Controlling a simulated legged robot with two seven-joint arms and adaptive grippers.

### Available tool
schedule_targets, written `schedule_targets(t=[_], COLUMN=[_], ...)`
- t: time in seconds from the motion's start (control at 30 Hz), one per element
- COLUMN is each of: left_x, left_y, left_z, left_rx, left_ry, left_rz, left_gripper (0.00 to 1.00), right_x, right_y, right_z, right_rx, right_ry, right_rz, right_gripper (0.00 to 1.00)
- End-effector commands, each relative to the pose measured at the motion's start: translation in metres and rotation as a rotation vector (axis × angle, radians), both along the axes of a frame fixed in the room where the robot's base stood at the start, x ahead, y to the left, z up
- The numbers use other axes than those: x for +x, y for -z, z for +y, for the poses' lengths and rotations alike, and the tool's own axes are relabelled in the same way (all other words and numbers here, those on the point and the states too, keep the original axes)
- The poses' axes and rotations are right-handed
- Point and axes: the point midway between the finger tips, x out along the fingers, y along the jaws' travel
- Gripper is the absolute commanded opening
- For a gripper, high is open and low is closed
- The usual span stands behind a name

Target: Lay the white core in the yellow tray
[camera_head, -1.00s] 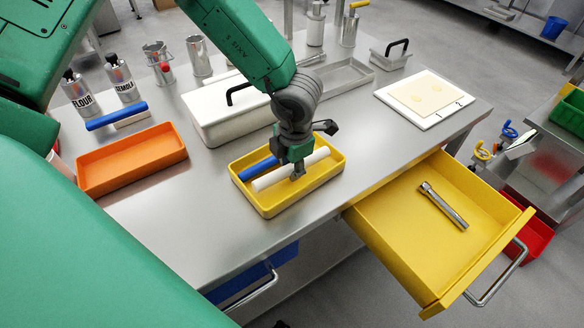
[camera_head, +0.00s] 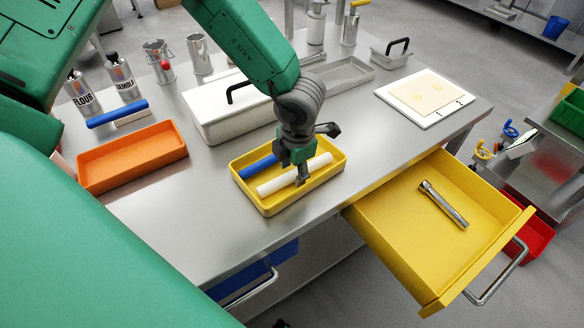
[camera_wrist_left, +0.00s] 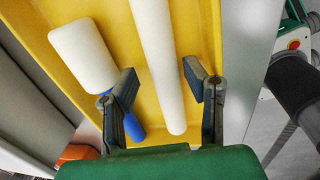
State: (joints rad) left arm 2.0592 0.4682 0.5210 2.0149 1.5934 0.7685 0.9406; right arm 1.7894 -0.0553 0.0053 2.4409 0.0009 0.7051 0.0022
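The white core (camera_head: 280,182), a long smooth cylinder, lies in the yellow tray (camera_head: 262,208) on the steel table, slanting along its length. In the left wrist view the core (camera_wrist_left: 163,60) runs between the fingers of my left gripper (camera_wrist_left: 162,88), with a gap on either side. My left gripper (camera_head: 314,156) is open over the right half of the tray, its fingers straddling the core. A blue piece (camera_head: 260,167) lies beside the core; the wrist view shows a thick white cylinder (camera_wrist_left: 82,55) and blue parts there. My right gripper is not in view.
An orange tray (camera_head: 130,172) stands at left, with a blue-handled tool (camera_head: 118,115) and labelled bottles behind. A white lidded box (camera_head: 215,128) stands close behind the yellow tray. An open yellow drawer (camera_head: 410,245) holding a metal tool (camera_head: 445,205) juts out at front right.

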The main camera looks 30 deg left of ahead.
Motion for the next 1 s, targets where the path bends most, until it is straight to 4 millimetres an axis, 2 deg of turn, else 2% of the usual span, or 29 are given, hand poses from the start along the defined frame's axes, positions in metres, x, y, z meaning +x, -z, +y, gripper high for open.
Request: schedule_targets(t=[0.17,0.27,0.5,0.7,0.83,1.0], left_x=[0.001,0.000,-0.003,-0.005,-0.006,-0.006], left_y=[-0.009,-0.024,-0.078,-0.114,-0.127,-0.132], left_z=[-0.001,0.000,-0.003,-0.008,-0.011,-0.012], left_rx=[0.000,-0.004,-0.007,-0.004,-0.002,0.000], left_ry=[0.001,0.001,0.001,0.000,0.001,0.002], left_rz=[-0.003,-0.004,-0.005,-0.003,-0.001,0.000], left_gripper=[0.41,0.41,0.41,0.41,0.41,0.41], right_x=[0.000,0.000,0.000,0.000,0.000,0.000], right_y=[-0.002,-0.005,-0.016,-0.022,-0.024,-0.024], right_z=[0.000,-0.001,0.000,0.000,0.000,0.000], right_rx=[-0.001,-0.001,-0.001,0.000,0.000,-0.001], right_ry=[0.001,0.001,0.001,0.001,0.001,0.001], right_rz=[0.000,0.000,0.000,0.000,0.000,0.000], right_gripper=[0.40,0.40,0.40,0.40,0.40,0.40])
